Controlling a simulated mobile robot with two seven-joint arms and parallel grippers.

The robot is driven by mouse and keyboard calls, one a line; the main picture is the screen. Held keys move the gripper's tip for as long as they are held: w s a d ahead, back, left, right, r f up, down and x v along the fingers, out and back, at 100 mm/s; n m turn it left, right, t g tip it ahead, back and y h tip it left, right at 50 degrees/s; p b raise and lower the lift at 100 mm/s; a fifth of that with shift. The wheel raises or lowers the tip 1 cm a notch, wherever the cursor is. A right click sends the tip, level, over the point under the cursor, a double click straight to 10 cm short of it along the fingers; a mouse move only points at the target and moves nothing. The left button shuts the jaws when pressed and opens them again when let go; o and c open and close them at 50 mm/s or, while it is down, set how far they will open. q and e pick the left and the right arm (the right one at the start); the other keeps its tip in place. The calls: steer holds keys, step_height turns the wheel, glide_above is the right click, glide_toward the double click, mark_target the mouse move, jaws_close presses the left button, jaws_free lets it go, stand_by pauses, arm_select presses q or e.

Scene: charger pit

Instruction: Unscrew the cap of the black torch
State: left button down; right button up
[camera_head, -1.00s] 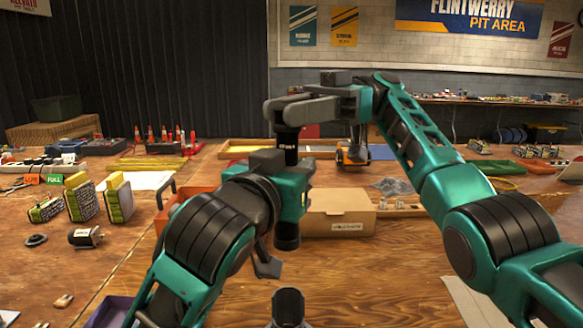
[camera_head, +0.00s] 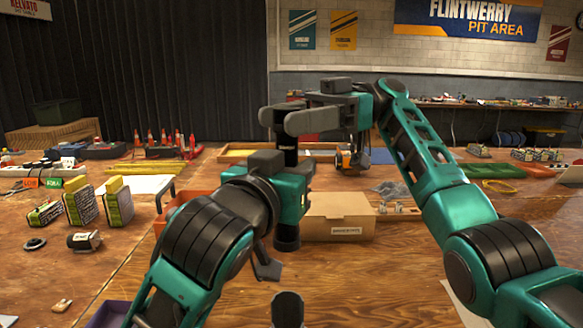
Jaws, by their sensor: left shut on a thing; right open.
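The black torch (camera_head: 287,236) stands upright near the middle of the head view. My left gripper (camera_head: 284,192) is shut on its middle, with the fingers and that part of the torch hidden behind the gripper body. The torch's upper part (camera_head: 288,157) shows above it. My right gripper (camera_head: 282,121) comes from the right at the torch's top end. Its jaws are open, one finger on the near side and one farther back. They cover the cap, so I cannot tell whether they touch it.
A cardboard box (camera_head: 338,217) stands close to the right of the torch. An orange-red bin (camera_head: 176,208) is to the left, partly behind my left arm. Yellow-and-black blocks (camera_head: 83,205) stand farther left.

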steer(key=shift+s+a+r+m+t+y, duration=0.15)
steer(key=shift+m+t+y, duration=0.25)
steer(key=shift+m+t, duration=0.6)
steer(key=shift+s+a+f+m+t+y, duration=0.15)
steer(key=shift+m+t+y, duration=0.4)
steer(key=shift+t, duration=0.7)
steer(key=shift+s+r+m+t+y, duration=0.1)
steer(key=shift+s+m+t+y, duration=0.15)
steer(key=shift+m+t, duration=0.8)
steer(key=shift+t, duration=0.3)
steer(key=m+t, duration=0.2)
steer(key=t, duration=0.1)
steer(key=m+t, duration=0.2)
steer(key=t, duration=0.1)
steer(key=shift+h, duration=0.3)
steer(key=shift+w+m+t+h, duration=0.1)
steer(key=shift+m+t+h, duration=0.2)
steer(key=shift+m+t, duration=0.6)
steer(key=m+t+h, duration=0.2)
steer(key=t, duration=0.1)
steer(key=m+t+h, duration=0.2)
steer(key=t, duration=0.1)
steer(key=shift+a+m, duration=0.1)
steer(key=shift+m, duration=0.3)
steer(key=shift+m+t+h, duration=0.3)
steer(key=shift+t+h, duration=0.1)
steer(key=shift+t, duration=0.2)
